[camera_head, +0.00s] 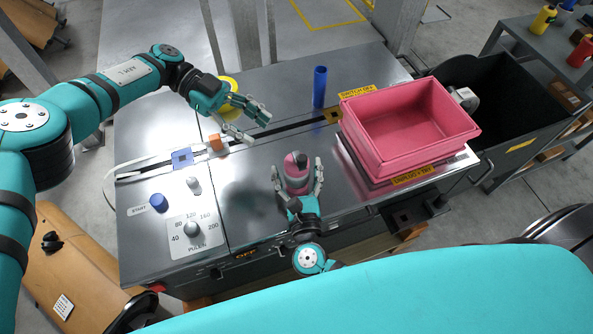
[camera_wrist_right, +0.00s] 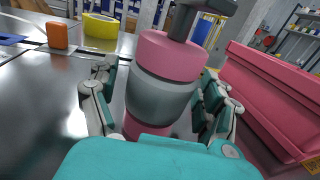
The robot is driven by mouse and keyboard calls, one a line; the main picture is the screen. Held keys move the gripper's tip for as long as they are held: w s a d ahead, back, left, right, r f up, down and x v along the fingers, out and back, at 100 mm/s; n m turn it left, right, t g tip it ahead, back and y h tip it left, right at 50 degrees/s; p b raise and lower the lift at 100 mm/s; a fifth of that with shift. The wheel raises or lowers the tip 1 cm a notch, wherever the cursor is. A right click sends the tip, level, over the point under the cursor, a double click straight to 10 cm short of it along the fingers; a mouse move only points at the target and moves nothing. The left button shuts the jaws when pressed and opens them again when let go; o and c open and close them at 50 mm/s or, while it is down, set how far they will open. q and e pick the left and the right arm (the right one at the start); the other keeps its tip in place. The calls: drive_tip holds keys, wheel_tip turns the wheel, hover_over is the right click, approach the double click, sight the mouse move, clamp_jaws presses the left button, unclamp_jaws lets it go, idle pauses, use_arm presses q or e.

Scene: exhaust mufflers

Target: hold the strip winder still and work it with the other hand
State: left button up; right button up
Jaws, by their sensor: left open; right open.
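The strip winder (camera_head: 297,178) is a pink and grey upright cylinder on the metal bench. In the right wrist view the winder (camera_wrist_right: 162,95) has a dark post and crossbar on top, cut off by the frame's upper edge. My right gripper (camera_head: 298,167) is open, with its fingers on either side of the winder. In the right wrist view the right gripper (camera_wrist_right: 160,110) shows gaps beside the cylinder; contact is unclear. My left gripper (camera_head: 256,126) is open and empty over the bench, up and left of the winder.
A pink bin (camera_head: 412,125) stands to the right of the winder. A blue cylinder (camera_head: 319,87), a yellow ring (camera_head: 229,86) and an orange block (camera_head: 215,142) are near the slotted track. A dial panel (camera_head: 193,230) is at front left. Bare metal (camera_head: 245,195) lies left of the winder.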

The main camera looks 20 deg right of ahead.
drive_tip(key=s+a, duration=0.2)
drive_tip(key=s, duration=1)
